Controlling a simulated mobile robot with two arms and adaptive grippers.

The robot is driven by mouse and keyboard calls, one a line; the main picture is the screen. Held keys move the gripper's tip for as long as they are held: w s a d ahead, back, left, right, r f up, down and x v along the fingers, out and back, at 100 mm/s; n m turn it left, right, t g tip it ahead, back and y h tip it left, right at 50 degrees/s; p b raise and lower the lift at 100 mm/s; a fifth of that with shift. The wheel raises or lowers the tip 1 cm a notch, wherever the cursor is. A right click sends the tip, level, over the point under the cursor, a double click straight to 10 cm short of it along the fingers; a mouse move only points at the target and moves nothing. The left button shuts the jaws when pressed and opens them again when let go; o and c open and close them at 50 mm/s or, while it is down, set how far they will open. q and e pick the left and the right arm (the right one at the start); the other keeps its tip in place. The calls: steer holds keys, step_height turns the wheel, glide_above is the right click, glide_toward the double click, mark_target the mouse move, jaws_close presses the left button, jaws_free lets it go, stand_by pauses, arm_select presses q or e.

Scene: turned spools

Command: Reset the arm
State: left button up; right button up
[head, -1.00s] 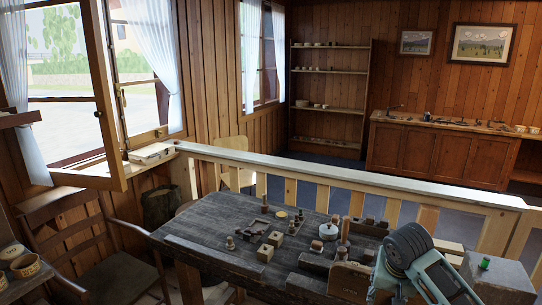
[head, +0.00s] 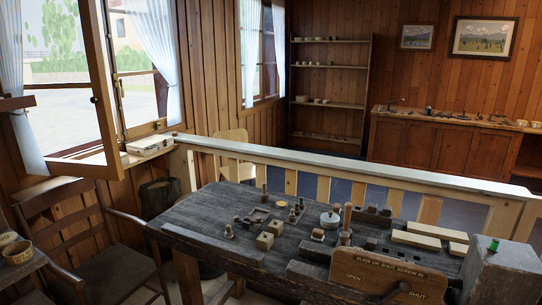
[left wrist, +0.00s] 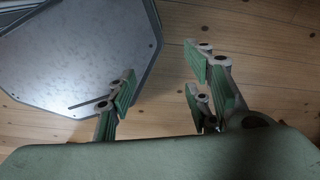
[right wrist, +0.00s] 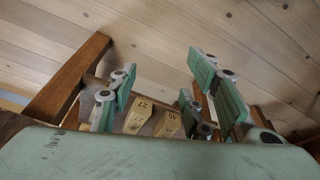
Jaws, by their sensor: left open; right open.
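My left gripper (left wrist: 158,82) shows only in the left wrist view. It is open and empty, with the plank floor and a grey metal plate behind it. My right gripper (right wrist: 160,82) shows only in the right wrist view. It is open, with wooden beams and two numbered wooden blocks (right wrist: 138,115) seen between and behind its fingers; nothing is held. In the head view neither gripper shows. The dark workbench (head: 205,208) carries small turned pieces (head: 229,231), pale square blocks (head: 265,241) and a white round pot (head: 329,219).
A wooden board with lettering (head: 388,279) stands at the bench's front right. A grey block (head: 505,265) with a green piece (head: 493,244) is at far right. Pale bars (head: 416,239) lie on the bench. A railing (head: 350,177) runs behind; a chair (head: 100,245) stands left.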

arm_select(q)
steer(key=f+b, duration=0.1)
steer(key=w+f+b, duration=0.1)
steer(key=f+b, duration=0.1)
steer(key=shift+f, duration=0.2)
arm_select(e)
steer(key=s+a+f+n, duration=0.1)
steer(key=s+f, duration=0.4)
steer(key=s, duration=0.6)
steer(key=s+a+f+n+g, duration=0.1)
steer(key=s+f, duration=0.4)
steer(key=s, duration=0.6)
steer(key=s+a+f+n, duration=0.1)
steer(key=s+a+f, duration=0.2)
steer(key=s+f, duration=0.3)
steer(key=s, duration=0.5)
steer(key=shift+g+y, duration=0.3)
steer(key=shift+g, duration=0.1)
steer(key=shift+s, duration=0.1)
